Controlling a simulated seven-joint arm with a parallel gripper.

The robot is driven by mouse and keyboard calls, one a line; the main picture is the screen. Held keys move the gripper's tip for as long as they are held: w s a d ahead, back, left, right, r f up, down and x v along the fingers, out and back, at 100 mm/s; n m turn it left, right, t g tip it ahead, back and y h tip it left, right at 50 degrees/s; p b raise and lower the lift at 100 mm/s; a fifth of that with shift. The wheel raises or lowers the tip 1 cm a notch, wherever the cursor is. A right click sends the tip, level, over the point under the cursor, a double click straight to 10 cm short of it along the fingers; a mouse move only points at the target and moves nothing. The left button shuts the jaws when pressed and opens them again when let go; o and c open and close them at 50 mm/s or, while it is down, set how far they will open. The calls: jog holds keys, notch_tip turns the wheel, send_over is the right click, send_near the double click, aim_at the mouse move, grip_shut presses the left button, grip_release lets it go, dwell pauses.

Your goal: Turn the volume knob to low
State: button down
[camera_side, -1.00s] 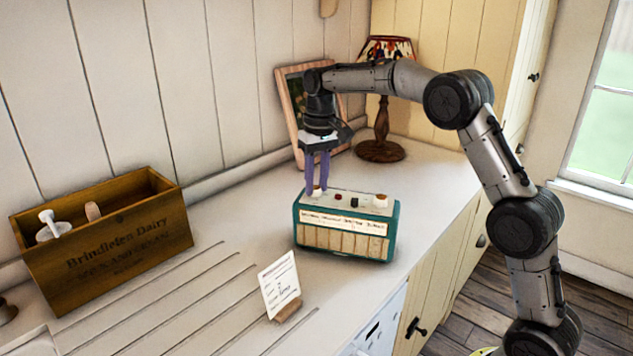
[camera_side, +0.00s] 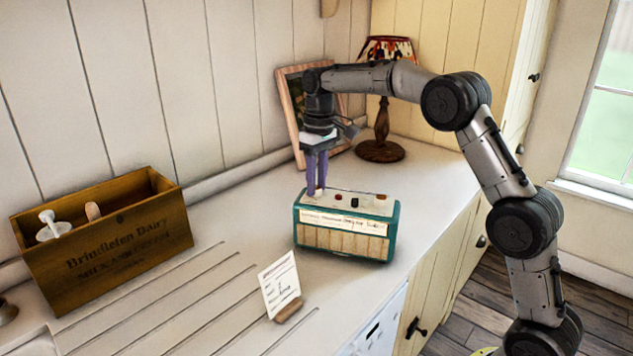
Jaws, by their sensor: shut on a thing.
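A teal radio (camera_side: 345,246) with a cream top and a row of cream panels on its front stands on the counter. Its top carries a red button (camera_side: 339,197), a black button (camera_side: 355,202) and a pale knob with a brown top (camera_side: 381,200) at the right end. My gripper (camera_side: 316,190) points straight down at the left end of the radio's top. Its purple fingers are shut on the left knob, which they mostly hide. Which knob is the volume one, and where its pointer stands, I cannot tell.
A wooden dairy crate (camera_side: 125,250) stands at the left. A small card on a stand (camera_side: 280,287) is in front of the radio. A picture frame (camera_side: 295,105) and a lamp (camera_side: 380,150) stand behind my gripper. Counter is clear between crate and radio.

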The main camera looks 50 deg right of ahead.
jog(key=c, duration=0.6)
grip_release()
jog(key=shift+r, duration=0.1)
notch_tip(320, 180, up, 14)
jog(key=shift+d+f, duration=0.2)
jog(key=shift+d, duration=0.15)
